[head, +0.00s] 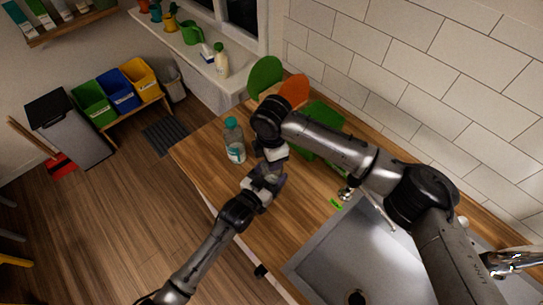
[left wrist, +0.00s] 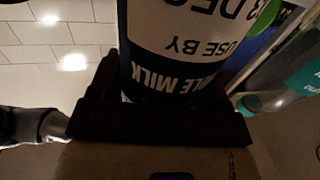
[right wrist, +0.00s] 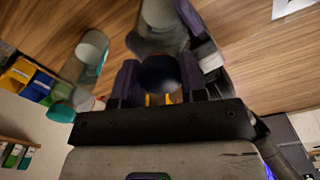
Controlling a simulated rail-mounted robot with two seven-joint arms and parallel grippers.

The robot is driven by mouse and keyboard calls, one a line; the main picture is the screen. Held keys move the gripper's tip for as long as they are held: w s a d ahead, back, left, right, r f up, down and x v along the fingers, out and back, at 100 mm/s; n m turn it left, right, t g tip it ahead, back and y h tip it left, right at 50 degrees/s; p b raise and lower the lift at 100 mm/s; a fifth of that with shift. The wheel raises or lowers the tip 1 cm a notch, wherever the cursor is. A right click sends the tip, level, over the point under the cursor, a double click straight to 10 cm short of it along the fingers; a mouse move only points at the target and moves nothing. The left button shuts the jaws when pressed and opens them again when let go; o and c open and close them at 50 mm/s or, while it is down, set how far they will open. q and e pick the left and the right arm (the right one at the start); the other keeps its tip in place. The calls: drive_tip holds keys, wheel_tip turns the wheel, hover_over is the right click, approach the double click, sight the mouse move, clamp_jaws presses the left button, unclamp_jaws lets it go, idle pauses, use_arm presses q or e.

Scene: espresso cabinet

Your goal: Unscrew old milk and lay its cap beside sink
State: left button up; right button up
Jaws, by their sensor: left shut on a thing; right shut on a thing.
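The old milk bottle (left wrist: 185,45) fills the top of the left wrist view, its label reading "USE BY" and "MILK" upside down. My left gripper (head: 265,176) is shut around it above the wooden counter. In the head view the bottle is mostly hidden between the two grippers. My right gripper (head: 272,152) comes down from above, close to the left one, and is shut on a dark round cap (right wrist: 160,74). I cannot tell whether the cap is on the bottle's neck or free of it. The grey sink (head: 330,262) is at the lower right.
A clear bottle with a teal cap (head: 234,142) stands on the counter left of the grippers. A small green item (head: 335,204) lies by the sink's corner, near the tap. Green and orange boards (head: 293,90) stand at the wall. Counter (head: 288,222) between grippers and sink is clear.

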drive_tip(key=o, duration=1)
